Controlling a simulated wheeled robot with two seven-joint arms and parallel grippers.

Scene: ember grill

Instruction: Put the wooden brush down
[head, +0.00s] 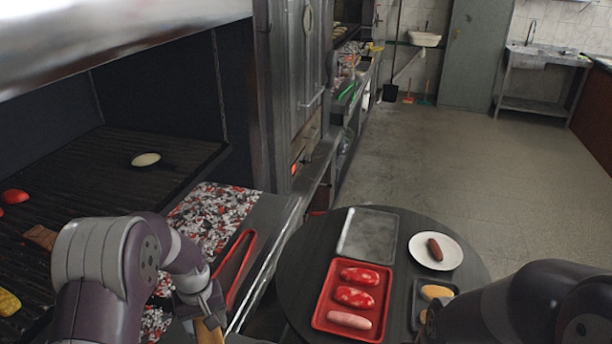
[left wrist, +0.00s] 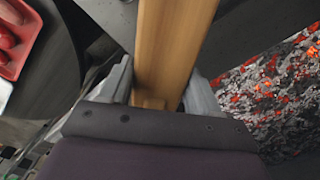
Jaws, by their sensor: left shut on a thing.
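The wooden brush (left wrist: 168,55) shows in the left wrist view as a long light-wood bar between the fingers of my left gripper (left wrist: 160,85), which is shut on it. In the head view a short piece of the brush (head: 208,332) shows at the bottom edge, below my left gripper (head: 203,312). The rest of the brush is out of frame. My left gripper is beside the ledge in front of the glowing coals (head: 212,215). My right arm comes in at the bottom right of the head view, but its gripper is not visible.
Red tongs (head: 236,268) lie on the ledge by the coals. A round dark table (head: 300,262) holds a red tray (head: 354,262) of meat, an empty grey tray (head: 368,235), a white plate (head: 421,254) with a sausage and a small dark tray. The grill grate (head: 100,170) is at left.

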